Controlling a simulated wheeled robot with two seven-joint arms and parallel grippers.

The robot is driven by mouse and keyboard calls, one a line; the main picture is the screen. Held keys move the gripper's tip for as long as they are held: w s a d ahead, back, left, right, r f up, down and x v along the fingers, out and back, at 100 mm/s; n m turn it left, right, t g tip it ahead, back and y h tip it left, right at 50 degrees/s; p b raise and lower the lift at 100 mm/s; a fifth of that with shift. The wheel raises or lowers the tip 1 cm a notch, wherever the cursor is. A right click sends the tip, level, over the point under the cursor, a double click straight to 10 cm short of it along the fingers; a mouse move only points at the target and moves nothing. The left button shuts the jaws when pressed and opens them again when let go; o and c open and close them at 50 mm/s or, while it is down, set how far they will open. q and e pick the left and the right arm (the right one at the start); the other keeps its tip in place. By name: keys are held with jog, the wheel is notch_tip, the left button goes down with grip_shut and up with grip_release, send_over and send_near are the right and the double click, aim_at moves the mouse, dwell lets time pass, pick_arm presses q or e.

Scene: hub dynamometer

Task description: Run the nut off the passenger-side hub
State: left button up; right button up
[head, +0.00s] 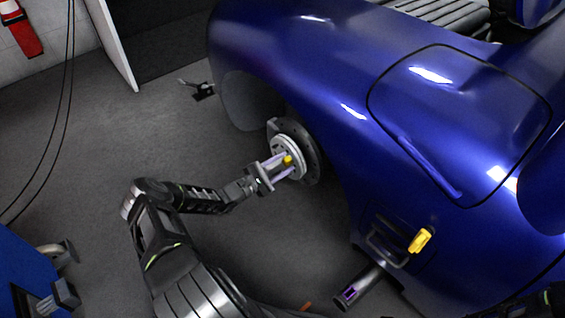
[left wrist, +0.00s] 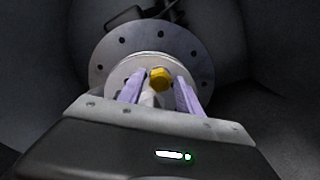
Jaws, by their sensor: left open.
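The yellow hub nut (head: 288,160) sits at the centre of the passenger-side hub (head: 299,147), in front of its grey disc, under the blue fender. My left gripper (head: 282,166) reaches in from the left and is open at the hub. In the left wrist view the nut (left wrist: 160,79) lies between the two pale purple fingers, with a visible gap on each side. The fingertips reach close to the hub face (left wrist: 128,72). Whether either finger touches the hub cannot be told.
The blue car body (head: 290,65) overhangs the hub. A blue cabinet (head: 25,270) stands at lower left. The grey floor (head: 100,140) left of the hub is mostly clear.

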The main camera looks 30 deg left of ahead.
pick_arm(q)
jog(key=m+p, duration=0.1)
jog(key=m, duration=0.5)
jog(key=shift+r+p, duration=0.1)
jog(key=shift+p, duration=0.25)
jog(key=m+p, duration=0.1)
jog(key=m, duration=0.3)
jog(key=shift+m, duration=1.2)
jog(key=shift+c, duration=0.2)
grip_shut()
